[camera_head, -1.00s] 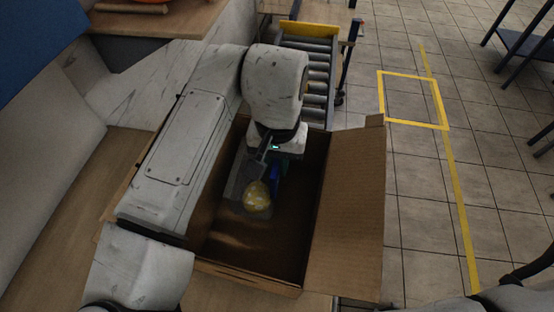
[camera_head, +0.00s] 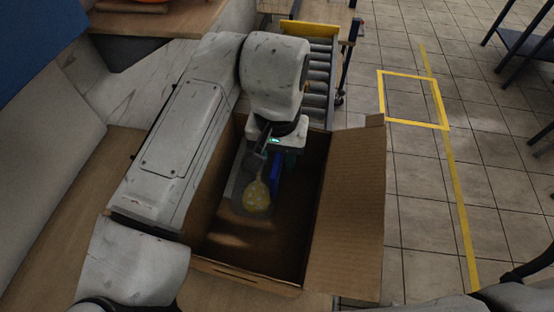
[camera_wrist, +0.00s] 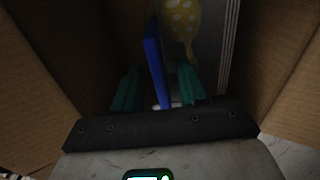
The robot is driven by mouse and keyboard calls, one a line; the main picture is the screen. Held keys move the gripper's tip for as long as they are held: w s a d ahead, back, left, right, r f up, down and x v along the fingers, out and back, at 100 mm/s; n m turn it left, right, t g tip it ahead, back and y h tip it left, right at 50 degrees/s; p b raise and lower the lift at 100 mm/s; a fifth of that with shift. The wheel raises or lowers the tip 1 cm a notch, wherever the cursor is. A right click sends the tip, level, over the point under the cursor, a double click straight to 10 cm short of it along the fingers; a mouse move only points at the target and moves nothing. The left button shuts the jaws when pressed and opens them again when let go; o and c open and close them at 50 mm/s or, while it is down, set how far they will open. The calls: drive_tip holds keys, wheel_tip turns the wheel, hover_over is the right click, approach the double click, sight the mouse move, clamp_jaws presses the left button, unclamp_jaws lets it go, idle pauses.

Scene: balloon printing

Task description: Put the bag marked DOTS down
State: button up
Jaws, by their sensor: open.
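A grey bag (camera_head: 238,190) with a yellow dotted balloon picture (camera_head: 257,196) is inside the open cardboard box; I cannot read the word DOTS. In the wrist view the balloon picture (camera_wrist: 182,18) is at the top, right of a narrow blue panel (camera_wrist: 154,65). The blue panel also shows in the head view (camera_head: 277,175); I cannot tell whether it belongs to the bag. My gripper (camera_wrist: 156,88) is open inside the box, its teal fingers apart on either side of the blue panel's near end. The bag's lower part is unclear in the dark.
The cardboard box (camera_head: 247,279) has tall walls around my gripper and a wide flap (camera_head: 350,205) folded out to the right. A roller conveyor (camera_head: 319,75) stands behind it. Tiled floor (camera_head: 425,210) with yellow lines is free at right.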

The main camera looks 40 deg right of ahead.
wheel_tip(320, 180, up, 11)
drive_tip(key=shift+f, duration=0.2)
